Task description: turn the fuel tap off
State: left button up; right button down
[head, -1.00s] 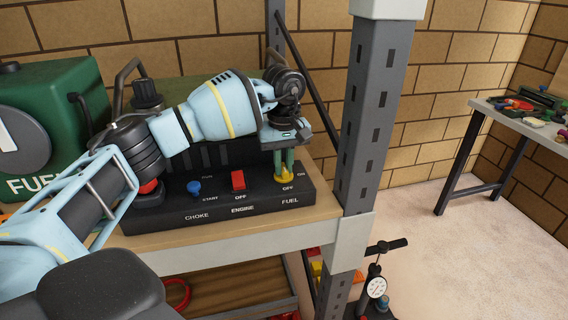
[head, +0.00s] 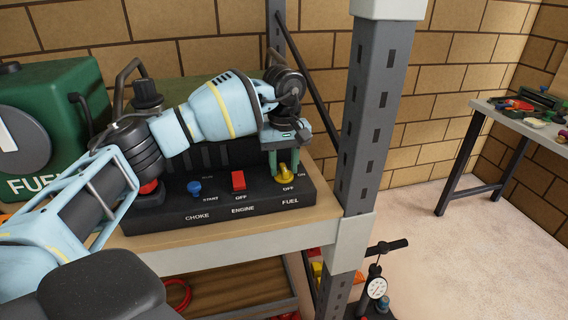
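The yellow fuel tap (head: 285,174) sits at the right end of the black control panel (head: 225,214), above the word FUEL. OFF is printed just in front of it and ON to its right. Which mark it points to is hard to tell. My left gripper (head: 286,163) reaches over the panel from the left, pointing down. Its green fingers stand apart, on either side of the tap's upper part, and it holds nothing that I can see. My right gripper is not in view.
A blue choke knob (head: 194,188) and a red engine switch (head: 238,181) are on the same panel, left of the tap. A grey shelf post (head: 371,125) stands close to the right. A green fuel can (head: 55,105) is at the left.

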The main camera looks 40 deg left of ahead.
aim_at(284, 167)
pick_arm(q)
notch_tip(284, 167, up, 6)
jog(key=shift+r, duration=0.9)
